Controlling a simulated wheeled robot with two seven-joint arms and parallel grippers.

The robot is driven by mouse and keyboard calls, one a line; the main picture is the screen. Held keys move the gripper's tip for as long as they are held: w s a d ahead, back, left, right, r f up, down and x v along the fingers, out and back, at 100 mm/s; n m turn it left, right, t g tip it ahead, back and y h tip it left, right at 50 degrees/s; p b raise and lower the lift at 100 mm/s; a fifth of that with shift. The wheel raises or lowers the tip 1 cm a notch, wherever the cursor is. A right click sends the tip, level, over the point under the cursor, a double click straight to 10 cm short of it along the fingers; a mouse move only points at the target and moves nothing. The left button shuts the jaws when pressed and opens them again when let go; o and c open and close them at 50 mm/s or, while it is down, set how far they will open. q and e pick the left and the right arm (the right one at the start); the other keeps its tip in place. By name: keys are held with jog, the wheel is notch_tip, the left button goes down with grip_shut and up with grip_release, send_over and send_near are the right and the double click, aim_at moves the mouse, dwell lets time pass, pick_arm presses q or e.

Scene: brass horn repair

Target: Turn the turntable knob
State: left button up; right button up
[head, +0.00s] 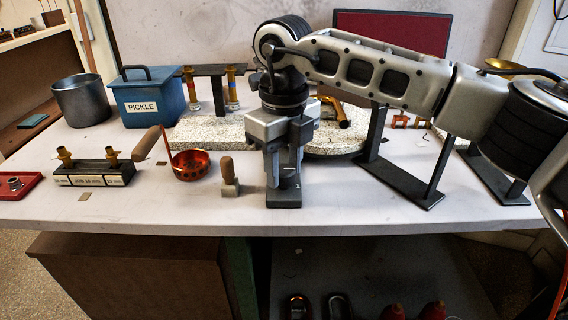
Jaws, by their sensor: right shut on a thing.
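The turntable (340,153) is a round speckled slab on the white table, partly hidden behind my right gripper and arm. A brass horn part (338,111) lies on or over it. The knob is mostly hidden by the fingers. My left gripper is out of view.
A blue PICKLE box (148,100), a grey pot (81,100), a copper ladle (189,165) and a labelled block with brass fittings (95,172) stand to the left. A wooden-handled tool (228,177) stands close left of the gripper. Dark stands (400,187) are to the right.

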aim_at(284, 169)
jog(key=shift+r, duration=0.1)
jog(key=o, duration=1)
notch_tip(284, 169, up, 16)
jog(key=p, duration=0.2)
